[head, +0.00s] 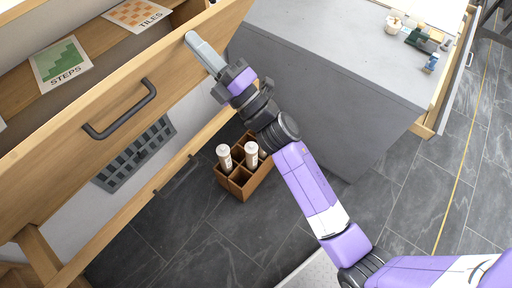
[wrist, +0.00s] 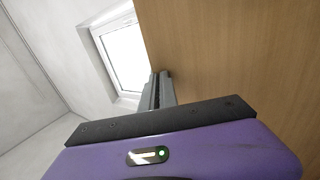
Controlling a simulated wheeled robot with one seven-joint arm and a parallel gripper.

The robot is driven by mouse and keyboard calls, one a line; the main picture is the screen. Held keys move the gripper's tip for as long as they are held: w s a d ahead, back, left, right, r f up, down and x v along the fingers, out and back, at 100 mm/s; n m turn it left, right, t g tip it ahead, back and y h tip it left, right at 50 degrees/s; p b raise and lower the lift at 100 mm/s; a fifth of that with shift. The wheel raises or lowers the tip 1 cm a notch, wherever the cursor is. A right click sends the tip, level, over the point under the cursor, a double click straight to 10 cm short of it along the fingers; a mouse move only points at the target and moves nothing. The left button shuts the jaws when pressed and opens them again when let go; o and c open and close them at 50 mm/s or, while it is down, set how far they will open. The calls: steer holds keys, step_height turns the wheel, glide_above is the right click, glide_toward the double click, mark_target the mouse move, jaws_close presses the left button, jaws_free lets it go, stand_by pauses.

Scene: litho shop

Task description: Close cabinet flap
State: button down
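The cabinet flap (head: 60,150) is a large light-wood panel with a black bar handle (head: 120,110), at the left in the head view. It stands open at an angle, and the cabinet's inside shows above its upper edge. My gripper (head: 191,40) lies over the right part of the flap, right of the handle and below the upper edge. Its two fingers look closed together with nothing between them. In the wrist view the fingers (wrist: 159,88) point along a wood surface (wrist: 230,60) that fills the right side. I cannot tell whether they touch it.
Prints marked STEPS (head: 62,66) and TILES (head: 137,15) lie inside the cabinet. A wooden divided crate (head: 243,186) with white bottles stands on the dark floor below. A grey counter (head: 320,60) stands to the right. A window (wrist: 122,55) shows in the wrist view.

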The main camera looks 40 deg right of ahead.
steer(key=w+f+p+x, duration=0.1)
steer(key=p+x, duration=0.1)
steer(key=x, duration=1.5)
steer(key=shift+w+a+g, duration=0.15)
steer(key=shift+a+g, duration=0.1)
steer(key=shift+g, duration=0.05)
steer(key=shift+f, duration=0.2)
